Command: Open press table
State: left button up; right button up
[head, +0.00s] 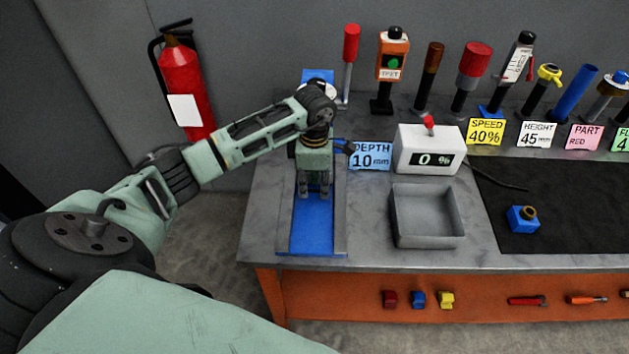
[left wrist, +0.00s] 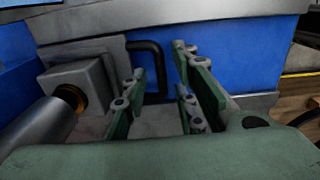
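The press table is a blue bed (head: 308,237) between grey side rails, at the left end of the bench in the head view. My left gripper (head: 313,195) points down over this bed and hides part of the unit behind it. In the left wrist view my left gripper (left wrist: 160,65) has its green fingers spread, with nothing held. A black bent handle (left wrist: 155,48) is beyond the fingertips, beside a grey block (left wrist: 80,75) and in front of a blue surface (left wrist: 235,50). I cannot tell whether the fingers touch the handle. My right gripper is not in view.
A grey open tray (head: 427,238) and a white display box reading 0 % (head: 428,150) stand right of the press. A blue "DEPTH 10 mm" card (head: 370,157) is close to my gripper. Several upright tools line the back. A black mat (head: 560,225) holds a blue block (head: 523,220).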

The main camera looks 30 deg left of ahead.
pick_arm(q)
grip_shut()
dwell(0.6)
